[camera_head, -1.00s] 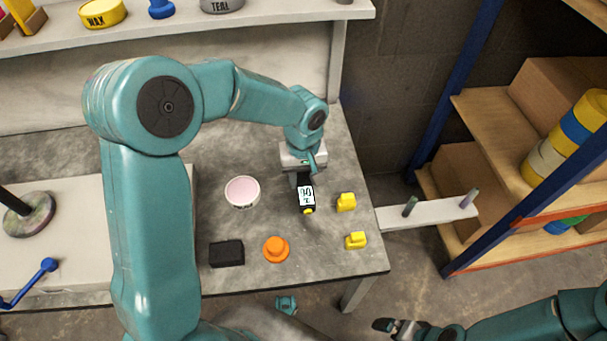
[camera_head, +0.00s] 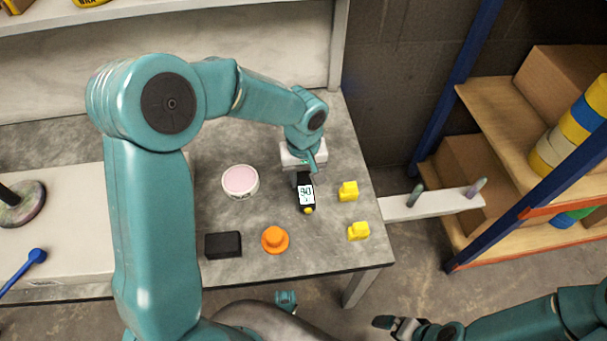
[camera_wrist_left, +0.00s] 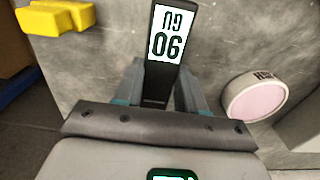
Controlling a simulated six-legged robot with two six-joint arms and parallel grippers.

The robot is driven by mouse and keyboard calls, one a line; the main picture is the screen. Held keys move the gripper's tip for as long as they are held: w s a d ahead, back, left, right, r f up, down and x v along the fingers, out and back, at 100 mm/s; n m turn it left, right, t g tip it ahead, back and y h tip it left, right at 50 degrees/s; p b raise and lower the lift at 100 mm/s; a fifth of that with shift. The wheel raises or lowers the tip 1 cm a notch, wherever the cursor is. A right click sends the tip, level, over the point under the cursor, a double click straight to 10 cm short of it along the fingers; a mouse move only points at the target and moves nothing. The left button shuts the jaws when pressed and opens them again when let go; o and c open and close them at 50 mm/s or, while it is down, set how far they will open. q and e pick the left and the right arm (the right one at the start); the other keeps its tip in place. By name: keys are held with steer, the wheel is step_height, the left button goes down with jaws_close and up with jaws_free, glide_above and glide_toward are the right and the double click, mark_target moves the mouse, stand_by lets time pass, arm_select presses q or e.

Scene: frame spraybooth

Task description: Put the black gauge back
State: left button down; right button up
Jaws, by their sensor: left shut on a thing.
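The black gauge (camera_head: 306,191) has a white display and a yellow tip. My left gripper (camera_head: 303,177) is shut on it, over the right part of the grey table (camera_head: 330,250). In the left wrist view the gauge (camera_wrist_left: 169,45) stands between the two fingers of the left gripper (camera_wrist_left: 158,85), its display facing the camera. I cannot tell whether the gauge touches the table. My right gripper (camera_head: 392,325) is at the bottom of the head view, off the table, and its fingers are too small to read.
Two yellow blocks (camera_head: 348,191) (camera_head: 358,231) lie right of the gauge. A pink-topped round tub (camera_head: 240,181) is to its left. An orange knob-like piece (camera_head: 275,239) and a black block (camera_head: 223,245) lie nearer the front edge. A white rail with pegs (camera_head: 430,204) juts out right.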

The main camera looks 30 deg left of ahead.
arm_select(q)
steer(key=shift+f+b, duration=0.45)
steer(key=shift+f, duration=0.1)
steer(key=c, duration=0.6)
jaws_free()
steer(key=shift+o, duration=0.2)
steer(key=shift+r, duration=0.1)
step_height(320, 180, up, 16)
steer(key=p, duration=0.5)
steer(key=shift+r, duration=0.15)
